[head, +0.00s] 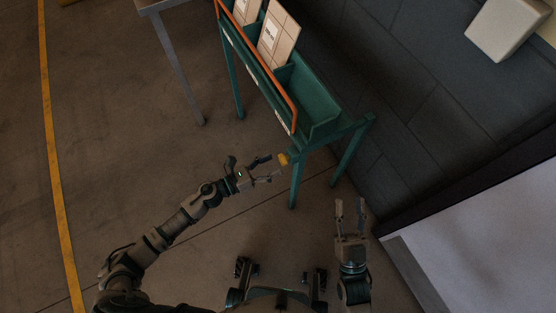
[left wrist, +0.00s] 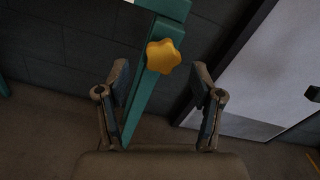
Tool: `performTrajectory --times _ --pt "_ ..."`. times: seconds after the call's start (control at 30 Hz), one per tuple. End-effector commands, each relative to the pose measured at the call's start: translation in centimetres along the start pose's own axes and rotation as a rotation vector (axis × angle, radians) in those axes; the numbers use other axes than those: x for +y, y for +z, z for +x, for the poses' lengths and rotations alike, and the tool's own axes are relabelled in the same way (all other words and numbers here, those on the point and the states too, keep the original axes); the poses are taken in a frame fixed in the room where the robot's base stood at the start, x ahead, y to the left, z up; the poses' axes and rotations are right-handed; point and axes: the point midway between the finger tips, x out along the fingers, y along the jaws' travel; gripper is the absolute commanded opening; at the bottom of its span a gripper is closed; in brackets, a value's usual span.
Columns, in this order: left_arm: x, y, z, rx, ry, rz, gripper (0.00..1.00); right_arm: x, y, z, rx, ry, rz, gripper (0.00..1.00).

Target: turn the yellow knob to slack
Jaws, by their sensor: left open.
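The yellow knob (head: 283,159) sits on the near leg of the green stand (head: 320,122). In the left wrist view the knob (left wrist: 164,56) is star-shaped and lies ahead of the fingertips, between them in the picture. My left gripper (head: 269,167) is open and empty, just left of the knob in the head view; its fingers also show in the left wrist view (left wrist: 160,80). I cannot tell whether either finger touches the knob; it appears apart. My right gripper (head: 350,207) points up the picture, right of the stand's near leg, with its fingers apart and nothing between them.
The green stand holds cartons (head: 279,36) behind an orange rail (head: 263,70). A grey table (head: 165,5) stands at upper left. A dark wall (head: 430,80) runs behind the stand, with a pale panel (head: 480,220) at right. The floor at left is clear.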

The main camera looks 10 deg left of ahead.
Motion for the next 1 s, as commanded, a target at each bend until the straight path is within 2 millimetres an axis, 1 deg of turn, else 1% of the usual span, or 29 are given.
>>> performTrajectory --times 0.03,0.1,0.2,0.53,0.57,0.6,0.67,0.7,0.77,0.8,1.0 --pt "0.0 0.1 0.8 -0.001 -0.002 0.001 0.66 0.0 0.0 0.0 0.002 0.000 0.000 0.40" --pt "0.0 0.0 1.7 -0.001 0.000 0.001 0.66 0.0 0.0 0.0 0.006 0.000 0.000 0.40" --pt "0.0 0.0 2.5 -0.001 0.000 0.002 0.66 0.0 -0.1 0.0 0.010 0.000 0.000 0.40" --pt "0.0 0.0 2.8 0.000 0.000 0.000 0.66 0.0 -0.2 0.0 0.014 0.000 0.001 0.40" --pt "0.0 0.0 2.8 0.000 0.000 0.000 0.61 0.0 -0.2 0.0 0.014 0.000 0.001 0.40" --pt "0.0 0.0 2.8 0.000 0.000 0.000 0.51 0.0 -0.2 0.0 0.014 0.000 0.001 0.40" --pt "0.0 0.0 2.8 0.000 0.000 0.000 0.36 0.0 -0.2 0.0 0.014 0.000 0.001 0.40" --pt "0.0 0.0 2.8 0.000 0.001 0.000 0.26 0.0 -0.2 0.0 0.014 0.000 0.001 0.40" --pt "0.1 0.0 2.8 -0.001 0.001 -0.001 0.11 0.0 -0.2 0.0 0.014 0.000 0.002 0.40" --pt "0.1 0.0 2.8 -0.001 0.001 -0.001 0.06 0.0 -0.2 0.0 0.014 0.000 0.002 0.40" --pt "0.1 0.0 2.8 -0.001 0.003 -0.007 0.06 -0.1 -0.2 0.0 0.012 -0.001 0.002 0.40"
